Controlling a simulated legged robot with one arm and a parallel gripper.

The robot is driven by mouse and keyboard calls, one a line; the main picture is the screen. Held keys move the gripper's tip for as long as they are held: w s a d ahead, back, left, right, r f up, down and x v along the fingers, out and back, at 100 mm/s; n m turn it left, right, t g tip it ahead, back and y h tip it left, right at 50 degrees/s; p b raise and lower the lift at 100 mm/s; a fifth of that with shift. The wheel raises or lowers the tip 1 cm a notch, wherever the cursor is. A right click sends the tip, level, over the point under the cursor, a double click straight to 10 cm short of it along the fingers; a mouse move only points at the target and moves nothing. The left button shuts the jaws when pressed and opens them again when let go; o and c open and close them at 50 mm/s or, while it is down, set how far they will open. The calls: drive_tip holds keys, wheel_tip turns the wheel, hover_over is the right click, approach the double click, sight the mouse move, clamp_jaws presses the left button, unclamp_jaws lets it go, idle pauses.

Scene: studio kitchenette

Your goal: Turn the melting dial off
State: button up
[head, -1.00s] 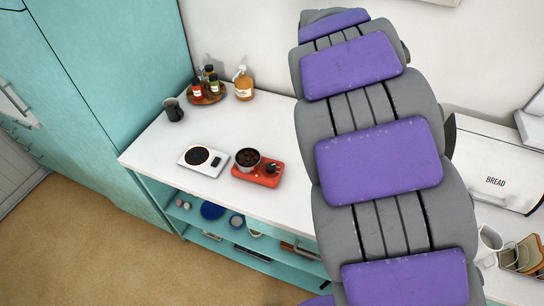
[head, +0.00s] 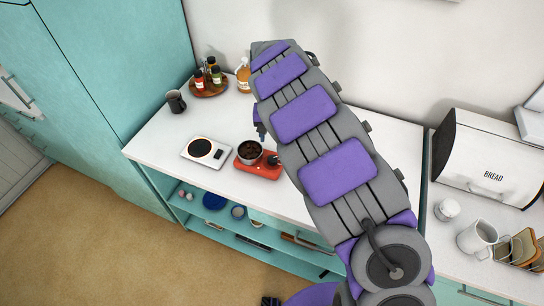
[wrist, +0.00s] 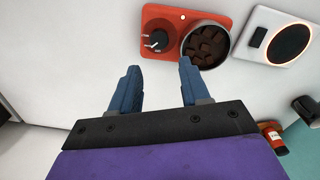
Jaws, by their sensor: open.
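The red melting unit (head: 257,170) sits on the white counter, with a round metal pot (head: 250,152) of dark brown chunks set in it. In the wrist view its black dial (wrist: 158,40) shows on the red body, with pale marks around it. The pot (wrist: 207,44) is to the right of the dial. My gripper (wrist: 158,72) is open and empty, its two blue fingers apart. The fingertips appear just short of the unit, the left one near the dial and the right one near the pot. In the head view my arm partly hides the gripper and the unit's right side.
A white scale-like plate (head: 202,148) with a black disc stands left of the unit. A dark mug (head: 176,102) and a round tray (head: 209,91) of bottles are further back. A bread box (head: 490,165) and white pitcher (head: 478,238) stand at the right.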

sight(272, 158)
wheel_tip(272, 158, down, 11)
drive_tip(key=shift+d+f+b, duration=0.1)
drive_tip(key=shift+b, duration=0.45)
drive_tip(key=c, duration=0.8)
drive_tip(key=shift+o, duration=0.2)
drive_tip(key=shift+n+p, duration=0.3)
drive_tip(key=shift+n, duration=0.1)
drive_tip(key=n+p, duration=0.1)
drive_tip(key=n, duration=0.1)
drive_tip(key=shift+n, duration=0.4)
drive_tip(key=n+p, duration=0.2)
drive_tip(key=n, duration=0.3)
drive_tip(key=shift+p, duration=0.3)
drive_tip(key=shift+n, duration=0.3)
